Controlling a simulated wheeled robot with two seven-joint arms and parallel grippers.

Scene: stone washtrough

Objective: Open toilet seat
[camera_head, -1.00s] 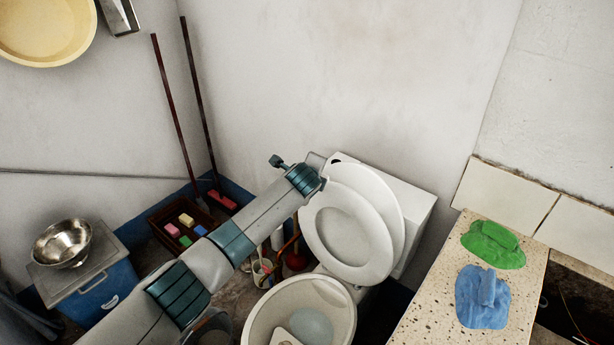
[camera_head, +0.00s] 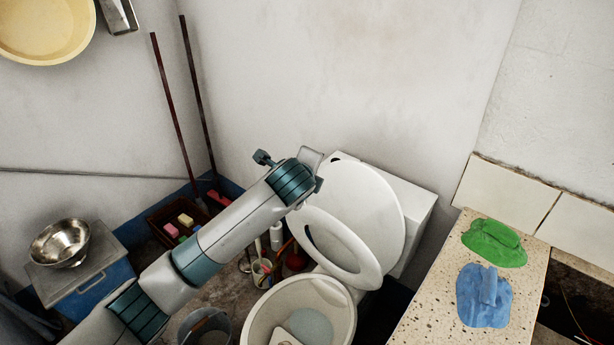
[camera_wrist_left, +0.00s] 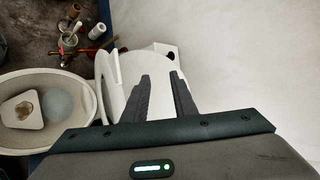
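The toilet lid (camera_head: 372,200) stands raised against the white cistern (camera_head: 416,215). The oval toilet seat (camera_head: 362,262) is apart from the lid, tilted forward over the back of the toilet bowl (camera_head: 346,318). My left arm reaches in from the left, its wrist over the seat's upper left edge. The left gripper's fingers are hidden or unclear in the head view. In the left wrist view, the left gripper (camera_wrist_left: 160,80) has its two fingers apart, with white toilet parts beyond and the bowl (camera_wrist_left: 75,82) to the left. Contact with the seat cannot be told. My right gripper is out of view.
A speckled stone counter (camera_head: 428,308) with a green cloth (camera_head: 494,243) and a blue cloth (camera_head: 484,297) is at right. A bucket (camera_head: 205,328) stands left of the bowl. A metal bowl (camera_head: 60,243) sits on a blue box (camera_head: 90,292). Two long handles lean in the corner.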

